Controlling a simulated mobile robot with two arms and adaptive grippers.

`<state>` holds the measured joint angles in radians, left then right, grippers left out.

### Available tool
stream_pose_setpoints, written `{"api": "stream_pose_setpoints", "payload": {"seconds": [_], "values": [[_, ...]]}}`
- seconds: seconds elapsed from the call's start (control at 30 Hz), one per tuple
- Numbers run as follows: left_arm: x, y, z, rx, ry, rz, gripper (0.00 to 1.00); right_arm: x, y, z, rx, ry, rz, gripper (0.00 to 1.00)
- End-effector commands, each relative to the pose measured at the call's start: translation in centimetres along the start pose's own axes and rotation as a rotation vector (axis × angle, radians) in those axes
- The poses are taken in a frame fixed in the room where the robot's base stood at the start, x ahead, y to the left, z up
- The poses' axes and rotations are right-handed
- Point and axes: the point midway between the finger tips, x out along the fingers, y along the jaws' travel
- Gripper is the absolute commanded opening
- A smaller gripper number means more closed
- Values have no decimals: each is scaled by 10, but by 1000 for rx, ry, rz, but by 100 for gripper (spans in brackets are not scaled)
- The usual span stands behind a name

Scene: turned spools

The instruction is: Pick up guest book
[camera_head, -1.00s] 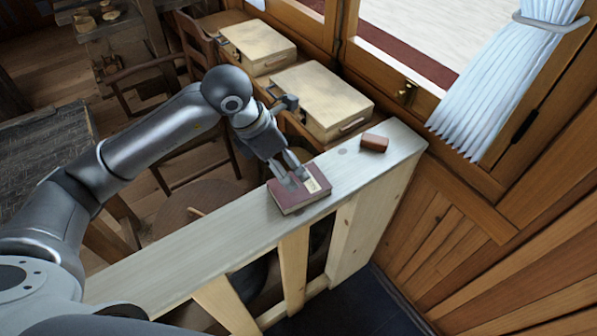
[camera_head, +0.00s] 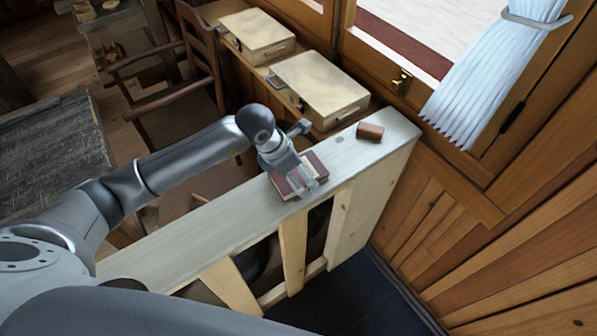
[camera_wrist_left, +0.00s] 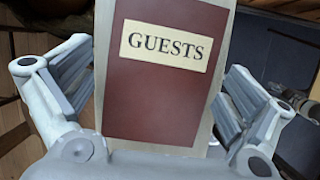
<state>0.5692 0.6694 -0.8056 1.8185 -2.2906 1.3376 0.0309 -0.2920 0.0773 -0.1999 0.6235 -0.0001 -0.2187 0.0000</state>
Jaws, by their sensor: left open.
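The guest book (camera_head: 316,163) is dark red and lies flat on the pale wooden ledge (camera_head: 192,238). In the left wrist view the guest book (camera_wrist_left: 160,100) shows its cream label reading GUESTS, and it lies between the two spread fingers. My left gripper (camera_head: 308,186) is open over the book and hides part of it in the head view. The fingers of my left gripper (camera_wrist_left: 160,92) stand to either side of the cover with gaps; I cannot tell their height above the ledge. My right gripper is not in view.
A small reddish-brown block (camera_head: 369,131) sits on the ledge to the right of the book. Two pale wooden cases (camera_head: 320,88) (camera_head: 257,35) stand behind the ledge by the window. A wooden chair (camera_head: 190,85) stands at the back left.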

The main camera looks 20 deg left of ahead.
Motion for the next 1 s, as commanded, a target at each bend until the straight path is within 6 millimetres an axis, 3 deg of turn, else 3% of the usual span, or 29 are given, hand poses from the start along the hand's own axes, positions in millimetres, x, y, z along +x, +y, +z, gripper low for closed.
{"api": "stream_pose_setpoints", "payload": {"seconds": [0.07,0.47,0.77,1.0], "values": [[0,0,0,0,0,0,100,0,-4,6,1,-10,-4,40],[0,0,0,-1,0,-1,49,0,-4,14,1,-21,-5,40],[-2,0,1,-1,-3,0,49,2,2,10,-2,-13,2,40],[-17,1,8,2,-6,3,49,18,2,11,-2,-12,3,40]]}}
